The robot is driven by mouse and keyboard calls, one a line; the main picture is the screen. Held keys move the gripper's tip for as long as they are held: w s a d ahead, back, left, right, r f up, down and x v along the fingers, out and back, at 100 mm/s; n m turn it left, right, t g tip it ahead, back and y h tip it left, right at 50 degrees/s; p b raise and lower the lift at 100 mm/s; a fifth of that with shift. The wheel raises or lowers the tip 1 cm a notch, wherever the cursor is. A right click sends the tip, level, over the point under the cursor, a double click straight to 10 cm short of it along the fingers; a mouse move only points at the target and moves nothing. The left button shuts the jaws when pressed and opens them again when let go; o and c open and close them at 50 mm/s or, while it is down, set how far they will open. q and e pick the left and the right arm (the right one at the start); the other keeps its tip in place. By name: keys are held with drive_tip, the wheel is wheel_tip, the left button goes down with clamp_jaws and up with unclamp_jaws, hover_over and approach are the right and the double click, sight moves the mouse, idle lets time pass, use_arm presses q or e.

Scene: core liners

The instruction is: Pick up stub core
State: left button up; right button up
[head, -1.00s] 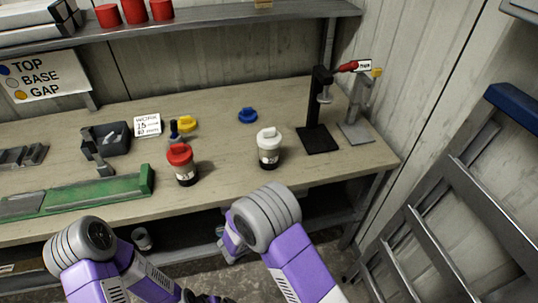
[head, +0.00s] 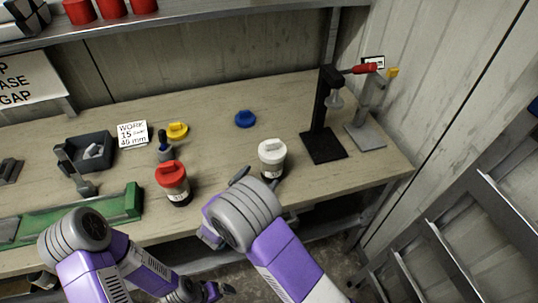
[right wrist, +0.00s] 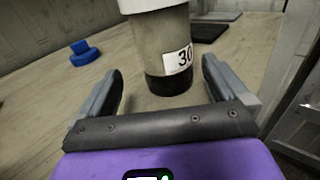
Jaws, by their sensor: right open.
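A pale core with a white cap (head: 271,158) and a black bottom band stands upright on the bench. In the right wrist view this core (right wrist: 161,50) bears a label reading 30, and its top is cut off. My right gripper (right wrist: 163,82) is open, its fingers on either side of the core's lower part with gaps at both sides. How deep the core sits between them is unclear. A similar core with a red cap (head: 173,181) stands to the left. My left gripper (head: 208,291) is low in front of the bench, and its jaws are too small to judge.
A blue cap (head: 245,119) and a yellow cap (head: 177,130) lie behind the cores. A black stand (head: 323,145) is to the right, with a grey stand (head: 365,135) beyond. A dark tray (head: 90,150) and green trough (head: 130,203) are at left. A ladder (head: 450,255) leans at right.

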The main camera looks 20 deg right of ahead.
sight(267, 172)
drive_tip(key=x, duration=0.4)
drive_tip(key=r+b+x, duration=0.1)
drive_tip(key=x, duration=0.1)
drive_tip(key=shift+s+d, duration=0.25)
drive_tip(key=shift+d, duration=0.1)
drive_tip(key=shift+w+d, duration=0.25)
drive_tip(key=shift+w, duration=0.1)
drive_tip(key=shift+r, duration=0.1)
clamp_jaws()
